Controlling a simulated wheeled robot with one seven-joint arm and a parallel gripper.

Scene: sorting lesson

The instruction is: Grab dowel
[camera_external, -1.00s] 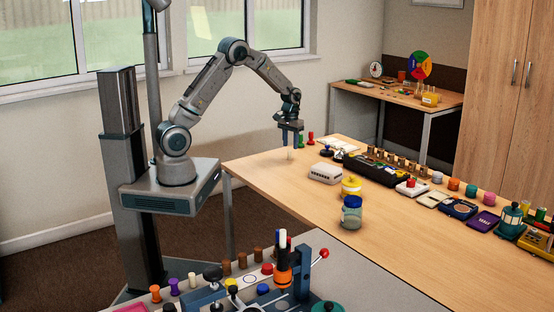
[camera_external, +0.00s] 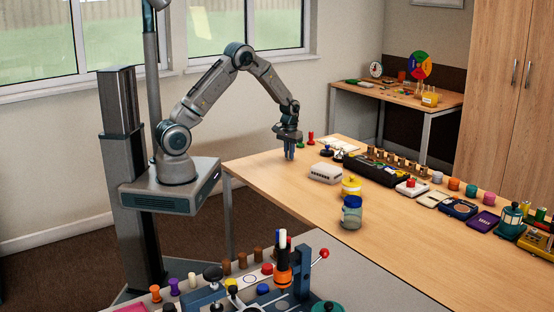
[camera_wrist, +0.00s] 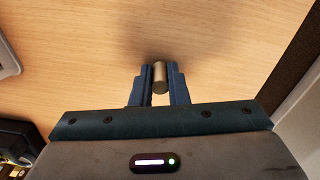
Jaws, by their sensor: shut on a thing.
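The dowel (camera_wrist: 159,76) is a short pale brownish cylinder. In the wrist view it stands between the two blue fingers of my gripper (camera_wrist: 159,82), which touch it from both sides. My gripper (camera_external: 289,152) is shut on the dowel, low at the table's far left part. In the external view the fingers hide the dowel. I cannot tell whether its foot still touches the wooden table (camera_external: 290,195).
A black tray (camera_external: 370,169) lies farther right. The table's front left is clear.

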